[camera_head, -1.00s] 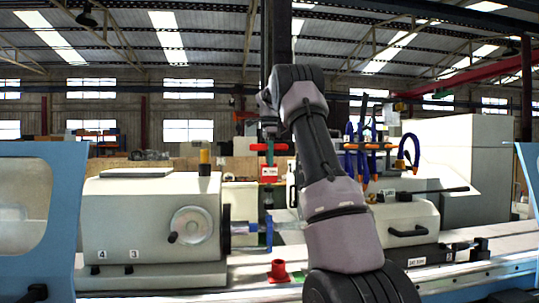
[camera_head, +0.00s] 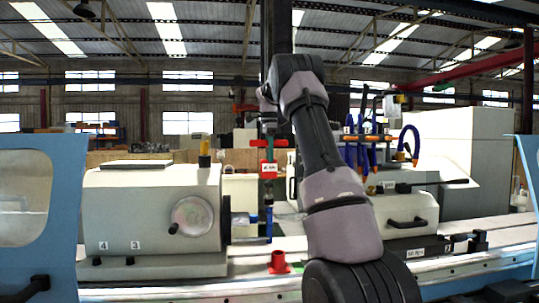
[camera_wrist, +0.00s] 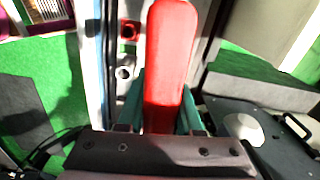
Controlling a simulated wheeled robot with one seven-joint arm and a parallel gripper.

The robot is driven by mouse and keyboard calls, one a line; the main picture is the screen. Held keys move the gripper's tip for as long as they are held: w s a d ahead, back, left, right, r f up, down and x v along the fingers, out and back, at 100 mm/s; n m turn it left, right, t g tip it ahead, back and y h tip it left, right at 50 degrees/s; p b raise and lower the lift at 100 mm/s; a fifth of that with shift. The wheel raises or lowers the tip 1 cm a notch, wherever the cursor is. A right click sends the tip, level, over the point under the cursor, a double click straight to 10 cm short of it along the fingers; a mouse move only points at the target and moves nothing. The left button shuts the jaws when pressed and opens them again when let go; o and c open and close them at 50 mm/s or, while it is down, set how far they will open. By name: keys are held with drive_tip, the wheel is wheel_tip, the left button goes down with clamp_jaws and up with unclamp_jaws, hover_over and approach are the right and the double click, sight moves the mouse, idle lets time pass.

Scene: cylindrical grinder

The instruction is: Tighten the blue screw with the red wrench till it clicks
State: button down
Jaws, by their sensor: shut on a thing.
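My gripper (camera_head: 268,143) is shut on the red wrench, with its green fingers on both sides of the handle. The red wrench (camera_wrist: 170,60) fills the middle of the wrist view. In the head view its labelled red part (camera_head: 268,170) is below my fingers, with a dark shaft running down from it. A narrow blue part (camera_head: 268,226) stands directly below that shaft, beside the headstock spindle. I cannot tell whether this is the blue screw, or whether the wrench tip touches it.
The grey headstock (camera_head: 150,210) with its handwheel stands at left. A red flanged cup (camera_head: 278,262) is on the machine bed below the wrench; it also shows in the wrist view (camera_wrist: 129,30). The tailstock (camera_head: 415,205) and blue coolant hoses (camera_head: 372,145) are at right. Blue doors flank the bed.

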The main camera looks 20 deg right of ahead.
drive_tip(key=shift+f, duration=1.45)
idle(0.6)
drive_tip(key=shift+s+f+m, duration=0.1)
drive_tip(key=shift+f+m, duration=0.1)
drive_tip(key=shift+m, duration=1.4)
